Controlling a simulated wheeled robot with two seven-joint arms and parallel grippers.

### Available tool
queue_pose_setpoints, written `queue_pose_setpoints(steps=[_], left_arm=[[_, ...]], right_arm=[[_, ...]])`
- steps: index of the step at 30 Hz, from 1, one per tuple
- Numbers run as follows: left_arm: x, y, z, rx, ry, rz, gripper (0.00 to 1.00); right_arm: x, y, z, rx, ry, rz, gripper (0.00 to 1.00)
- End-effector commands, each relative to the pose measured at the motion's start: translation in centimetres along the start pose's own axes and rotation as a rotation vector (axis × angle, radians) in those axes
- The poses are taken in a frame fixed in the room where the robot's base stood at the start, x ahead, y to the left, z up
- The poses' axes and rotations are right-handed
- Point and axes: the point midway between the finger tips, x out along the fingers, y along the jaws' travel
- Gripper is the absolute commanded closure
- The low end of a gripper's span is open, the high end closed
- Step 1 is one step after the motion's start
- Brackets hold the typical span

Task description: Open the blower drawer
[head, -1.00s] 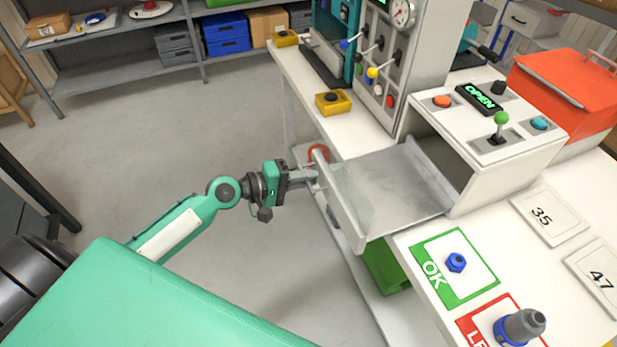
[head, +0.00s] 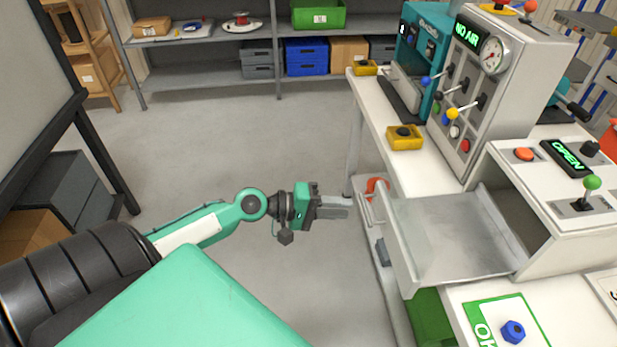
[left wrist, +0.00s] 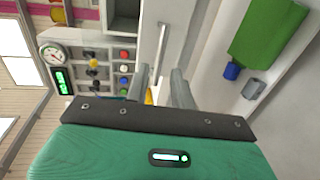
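The blower drawer (head: 455,240) is pulled out of the white box with the green OPEN display (head: 567,157); its tray shows as an empty grey surface. Its white front panel (head: 391,245) faces my left gripper. My left gripper (head: 347,207) is level, empty and a short gap away from that front. In the left wrist view the two fingers (left wrist: 162,88) stand apart, and the drawer's bar handle (left wrist: 162,50) shows beyond them, not touched. My right gripper is not in view.
A panel with a gauge (head: 493,56) and NO AIR display stands behind the drawer. Yellow button boxes (head: 405,137) sit on the white bench. A green bin (head: 432,318) is under the drawer. Shelves line the back. The floor (head: 250,135) left of the bench is clear.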

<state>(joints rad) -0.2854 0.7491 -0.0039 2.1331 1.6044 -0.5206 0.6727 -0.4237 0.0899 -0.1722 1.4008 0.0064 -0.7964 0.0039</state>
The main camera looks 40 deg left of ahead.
Motion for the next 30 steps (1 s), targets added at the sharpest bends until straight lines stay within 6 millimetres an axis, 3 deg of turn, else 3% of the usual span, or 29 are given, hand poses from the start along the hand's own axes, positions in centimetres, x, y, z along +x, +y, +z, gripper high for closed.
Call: queue_pose_setpoints(steps=[6, 15, 30], left_arm=[[-3.2, -0.3, 0.1, -0.002, 0.000, -0.003, 0.76], [-6.5, -0.1, 0.0, -0.001, 0.000, -0.002, 0.76], [-7.3, 0.0, 0.0, 0.000, -0.001, 0.000, 0.76]], right_arm=[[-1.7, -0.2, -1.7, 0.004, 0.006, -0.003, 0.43], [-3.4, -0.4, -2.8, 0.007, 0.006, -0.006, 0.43], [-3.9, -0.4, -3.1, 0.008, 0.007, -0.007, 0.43]])
